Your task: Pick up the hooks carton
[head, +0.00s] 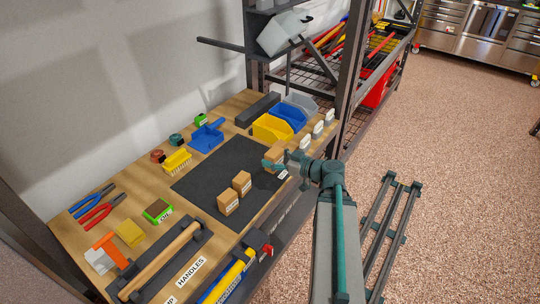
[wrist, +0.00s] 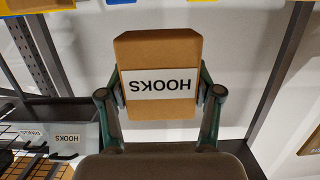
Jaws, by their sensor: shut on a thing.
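The hooks carton is a small brown box with a white label reading HOOKS, upside down in the wrist view (wrist: 158,52). My gripper (wrist: 160,95) is shut on it, with one finger against each side. In the head view the carton (head: 274,155) is at the right end of the black mat, partly hidden by my gripper (head: 276,165). I cannot tell from the head view how far it is above the mat.
Two similar cartons (head: 229,203) (head: 242,182) stand on the black mat (head: 205,180). Yellow (head: 271,128) and blue (head: 288,116) bins stand behind. White labelled holders (head: 305,141) line the right edge. A rack upright (head: 350,65) rises at the right.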

